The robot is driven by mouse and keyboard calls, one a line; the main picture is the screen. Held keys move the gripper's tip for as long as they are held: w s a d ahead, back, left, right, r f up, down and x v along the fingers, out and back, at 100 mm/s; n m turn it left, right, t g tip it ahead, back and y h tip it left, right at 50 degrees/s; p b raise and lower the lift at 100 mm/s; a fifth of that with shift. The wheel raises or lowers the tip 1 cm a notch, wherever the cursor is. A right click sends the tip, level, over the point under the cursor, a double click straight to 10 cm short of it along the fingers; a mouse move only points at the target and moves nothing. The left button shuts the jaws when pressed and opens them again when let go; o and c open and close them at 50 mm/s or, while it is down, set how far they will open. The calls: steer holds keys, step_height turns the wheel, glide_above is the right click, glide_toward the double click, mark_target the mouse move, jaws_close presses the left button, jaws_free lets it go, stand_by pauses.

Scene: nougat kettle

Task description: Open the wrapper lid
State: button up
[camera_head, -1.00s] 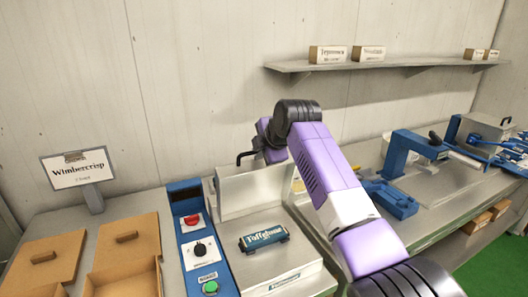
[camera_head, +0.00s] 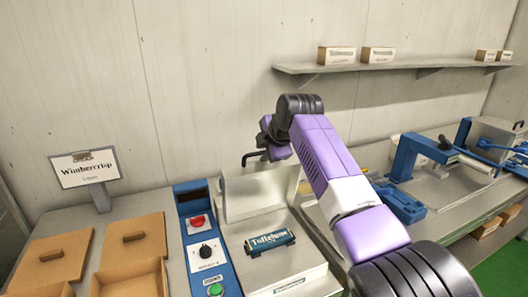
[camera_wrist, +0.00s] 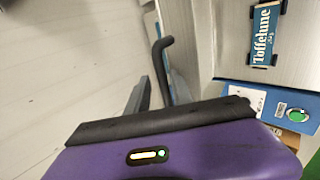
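The wrapper is a pale grey machine with its lid (camera_head: 252,196) standing upright at the back of the flat bed (camera_head: 290,265). A black bent handle (camera_head: 252,158) sticks out at the lid's top left; it also shows in the wrist view (camera_wrist: 163,52). My gripper (camera_head: 267,150) is beside the handle, mostly hidden by my purple wrist in the head view. In the wrist view, grey finger parts (camera_wrist: 148,90) lie close to the handle. I cannot tell whether they touch it or how far apart they are. A blue Toffelune bar (camera_head: 269,241) lies on the bed.
A blue control panel (camera_head: 207,250) with red, black and green controls stands left of the bed. Brown boxes (camera_head: 135,240) and a Wimbercrisp sign (camera_head: 84,168) are further left. A blue press (camera_head: 408,160) stands to the right, below a wall shelf (camera_head: 400,67).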

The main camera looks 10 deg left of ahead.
steer(key=shift+s+f, duration=0.1)
steer(key=shift+f, duration=0.35)
steer(key=shift+d, duration=0.1)
steer(key=shift+s+r, duration=0.1)
steer(key=shift+s, duration=0.05)
steer(key=b+v, duration=0.2)
steer(key=v, duration=0.6)
steer(key=shift+w+r, duration=0.25)
steer(key=shift+w, duration=0.05)
